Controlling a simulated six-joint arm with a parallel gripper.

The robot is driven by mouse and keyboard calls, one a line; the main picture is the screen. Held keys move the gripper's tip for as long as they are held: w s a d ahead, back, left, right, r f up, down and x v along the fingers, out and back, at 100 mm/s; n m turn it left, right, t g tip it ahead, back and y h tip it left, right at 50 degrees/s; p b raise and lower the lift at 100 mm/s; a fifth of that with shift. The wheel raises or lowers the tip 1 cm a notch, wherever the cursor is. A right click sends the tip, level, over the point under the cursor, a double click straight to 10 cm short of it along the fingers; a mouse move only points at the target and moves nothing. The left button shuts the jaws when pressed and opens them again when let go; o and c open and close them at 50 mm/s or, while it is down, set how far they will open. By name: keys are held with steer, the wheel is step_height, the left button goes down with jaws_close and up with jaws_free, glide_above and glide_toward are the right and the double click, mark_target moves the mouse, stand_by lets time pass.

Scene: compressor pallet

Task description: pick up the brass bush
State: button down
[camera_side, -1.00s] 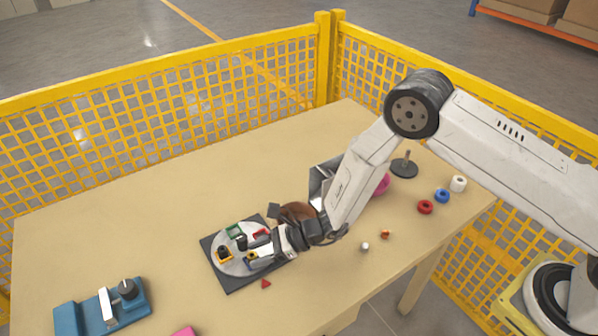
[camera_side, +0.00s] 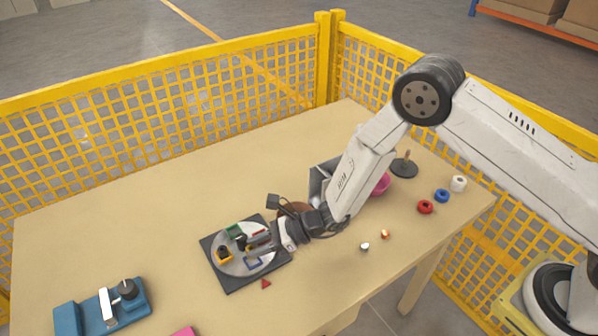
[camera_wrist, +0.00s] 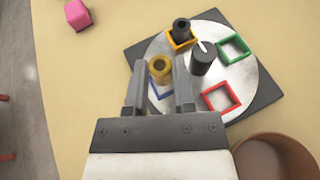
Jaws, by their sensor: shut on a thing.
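The brass bush (camera_wrist: 159,66) is a short gold-coloured ring-like cylinder with a dark hole. In the wrist view it sits between the fingertips of my gripper (camera_wrist: 160,73), which is shut on it. In the side view my gripper (camera_side: 256,242) is tilted low over the round grey plate (camera_side: 233,267), and the bush cannot be made out clearly there. Below it, the blue square frame (camera_side: 253,264) looks empty; in the wrist view my fingers partly hide it.
On the plate are a yellow frame (camera_wrist: 183,43) with a dark cylinder (camera_wrist: 181,26), a dark knob (camera_wrist: 203,61), a green frame (camera_wrist: 234,48) and a red frame (camera_wrist: 220,97). A brown bowl (camera_wrist: 276,160) is close by. A blue fixture (camera_side: 130,305) stands left.

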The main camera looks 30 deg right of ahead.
steer(key=s+d+r, duration=0.6)
steer(key=s+r, duration=0.4)
steer(key=s, duration=0.2)
steer(key=shift+s+d+r, duration=0.2)
stand_by(0.7)
